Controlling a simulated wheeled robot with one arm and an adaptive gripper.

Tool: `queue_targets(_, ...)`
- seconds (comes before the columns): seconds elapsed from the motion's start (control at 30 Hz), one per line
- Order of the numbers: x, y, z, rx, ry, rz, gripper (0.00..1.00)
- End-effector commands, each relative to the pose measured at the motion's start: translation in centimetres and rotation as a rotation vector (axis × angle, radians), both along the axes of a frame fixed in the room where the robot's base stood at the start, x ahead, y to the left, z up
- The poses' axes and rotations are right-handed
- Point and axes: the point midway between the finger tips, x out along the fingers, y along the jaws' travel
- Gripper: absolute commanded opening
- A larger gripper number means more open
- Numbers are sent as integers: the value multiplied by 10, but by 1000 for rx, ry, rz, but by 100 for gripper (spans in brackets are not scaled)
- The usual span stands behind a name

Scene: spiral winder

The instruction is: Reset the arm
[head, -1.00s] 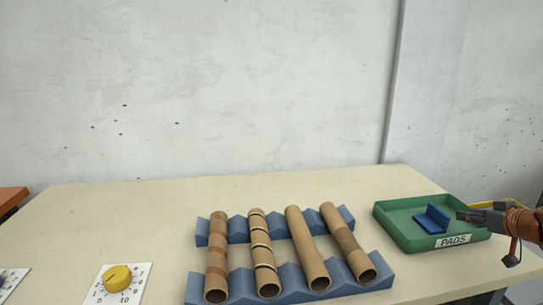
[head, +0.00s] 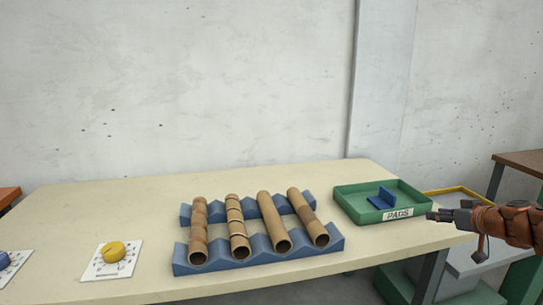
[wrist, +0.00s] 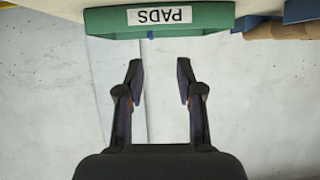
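My gripper (head: 432,215) is at the right in the head view, beside the right edge of the table and just right of the green tray. In the wrist view my gripper (wrist: 160,78) has its two dark fingers apart with nothing between them. The green tray (head: 345,208) bears a PADS label and holds a blue angled pad (head: 383,198). The tray's labelled wall (wrist: 110,23) also shows in the wrist view, upside down and beyond the fingertips.
Several brown tubes (head: 238,228) lie on blue notched racks (head: 222,264) mid-table. A yellow dial (head: 113,251) on a white plate and a blue knob (head: 4,259) are at the left. A yellow-rimmed bin (head: 458,190) and a brown table (head: 525,160) stand at the right.

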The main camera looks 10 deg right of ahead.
Motion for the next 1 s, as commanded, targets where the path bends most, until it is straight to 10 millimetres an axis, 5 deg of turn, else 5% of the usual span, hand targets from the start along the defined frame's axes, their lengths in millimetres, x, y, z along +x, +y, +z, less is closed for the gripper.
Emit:
queue_targets(0.27,13,46,3,38,39,72,37)
queue_targets(0.47,27,103,7,78,90,158,37)
queue_targets(0.57,32,144,6,103,135,214,37)
queue_targets(0.77,23,261,-4,163,307,360,37)
queue_targets(1.0,-43,389,-38,191,630,458,37)
